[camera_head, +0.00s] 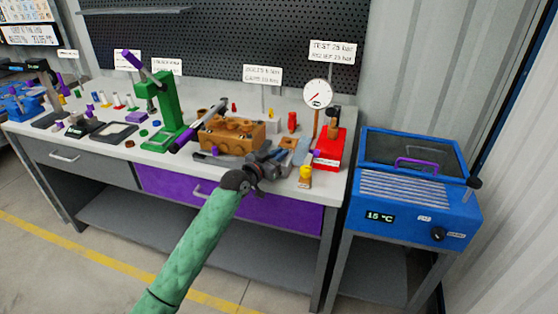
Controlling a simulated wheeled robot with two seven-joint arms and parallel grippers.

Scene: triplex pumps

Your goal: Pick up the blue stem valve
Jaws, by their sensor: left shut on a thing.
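My left gripper (283,157), dark grey at the end of my green-sleeved arm, is over the right part of the workbench (341,156), in front of the brown pump block (232,134). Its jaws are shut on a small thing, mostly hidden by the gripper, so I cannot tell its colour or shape. I cannot make out the blue stem valve for sure. A small blue-purple bit (313,155) shows just right of the jaws. My right gripper is not in view.
A green press (161,108) stands further left.

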